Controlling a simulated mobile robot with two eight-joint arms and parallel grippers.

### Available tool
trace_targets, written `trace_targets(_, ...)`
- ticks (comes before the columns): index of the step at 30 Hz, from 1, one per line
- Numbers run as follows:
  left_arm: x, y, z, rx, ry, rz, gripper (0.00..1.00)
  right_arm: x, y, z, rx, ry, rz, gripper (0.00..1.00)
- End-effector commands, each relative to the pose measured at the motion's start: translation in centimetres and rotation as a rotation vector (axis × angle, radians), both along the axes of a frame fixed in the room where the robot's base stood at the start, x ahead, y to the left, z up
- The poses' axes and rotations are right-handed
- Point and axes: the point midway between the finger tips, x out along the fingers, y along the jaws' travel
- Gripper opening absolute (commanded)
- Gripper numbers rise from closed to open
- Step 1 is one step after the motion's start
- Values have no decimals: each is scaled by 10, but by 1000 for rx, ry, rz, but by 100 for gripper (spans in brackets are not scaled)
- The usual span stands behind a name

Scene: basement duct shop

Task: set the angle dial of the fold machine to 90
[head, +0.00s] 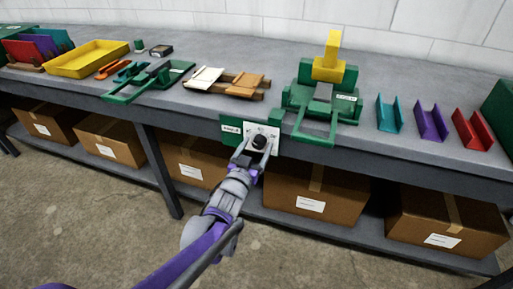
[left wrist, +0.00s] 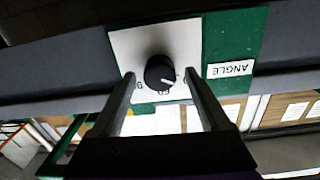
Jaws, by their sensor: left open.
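The angle dial is a black round knob (head: 259,142) on a white plate (head: 272,131) on the bench's front edge, below the fold machine. In the left wrist view the knob (left wrist: 159,72) sits in the middle of the plate (left wrist: 129,47), and its white mark points to the lower right of that picture. The marks around it are partly hidden and too small to read surely. A label reading ANGLE (left wrist: 230,69) shows inverted beside it. My left gripper (head: 256,149) is open, its fingers (left wrist: 160,84) on either side of the knob, with gaps visible. The right gripper is out of view.
The green fold machine (head: 298,98) with a yellow top block (head: 328,66) stands on the grey bench (head: 385,150). Coloured channels (head: 431,122) lie to its right; wooden pieces (head: 246,86) and a yellow tray (head: 88,58) are left. Cardboard boxes (head: 317,194) fill the shelf below.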

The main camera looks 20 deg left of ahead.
Motion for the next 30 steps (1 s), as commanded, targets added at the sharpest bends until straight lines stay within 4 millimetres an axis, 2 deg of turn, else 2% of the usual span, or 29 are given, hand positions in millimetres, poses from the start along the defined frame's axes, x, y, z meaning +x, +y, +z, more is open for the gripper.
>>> trace_targets(6,0,0,0,0,0,0,79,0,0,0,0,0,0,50)
trace_targets(7,0,0,0,0,0,0,75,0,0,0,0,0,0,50)
trace_targets(18,0,0,0,0,0,0,9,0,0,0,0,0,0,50)
trace_targets(20,0,0,0,0,0,0,0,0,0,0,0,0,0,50)
trace_targets(30,0,0,1,42,-1,0,0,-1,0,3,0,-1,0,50)
